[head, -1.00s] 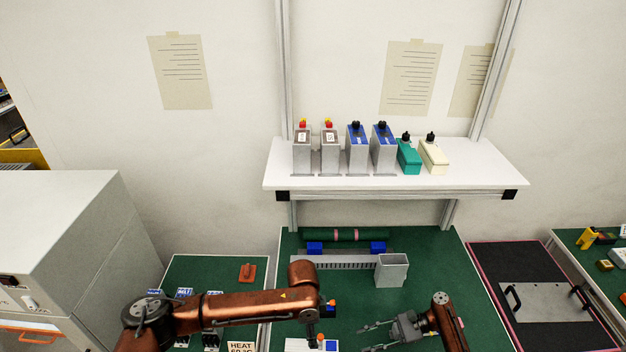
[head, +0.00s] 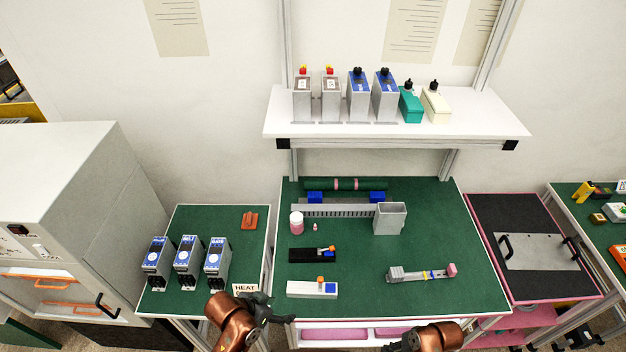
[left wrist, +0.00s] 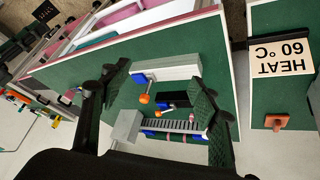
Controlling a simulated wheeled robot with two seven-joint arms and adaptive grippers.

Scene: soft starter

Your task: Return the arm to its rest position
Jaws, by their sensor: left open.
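My left arm, copper-coloured, enters at the bottom of the head view. Its dark left gripper (head: 272,308) is at the front left edge of the green bench (head: 365,300), beside the HEAT sign (head: 246,289). In the left wrist view the two fingers of this gripper (left wrist: 160,85) stand wide apart with nothing between them. Bench things show beyond the fingers. Part of my right arm (head: 432,338) shows at the bottom edge of the head view; its gripper is out of the picture.
On the bench are a white block with an orange knob (head: 312,289), a black one (head: 312,255), a white jar (head: 297,223), a grey open box (head: 390,218) and a grey-yellow tool (head: 422,274). Three blue-topped units (head: 187,262) stand left. A loaded shelf (head: 460,125) hangs above.

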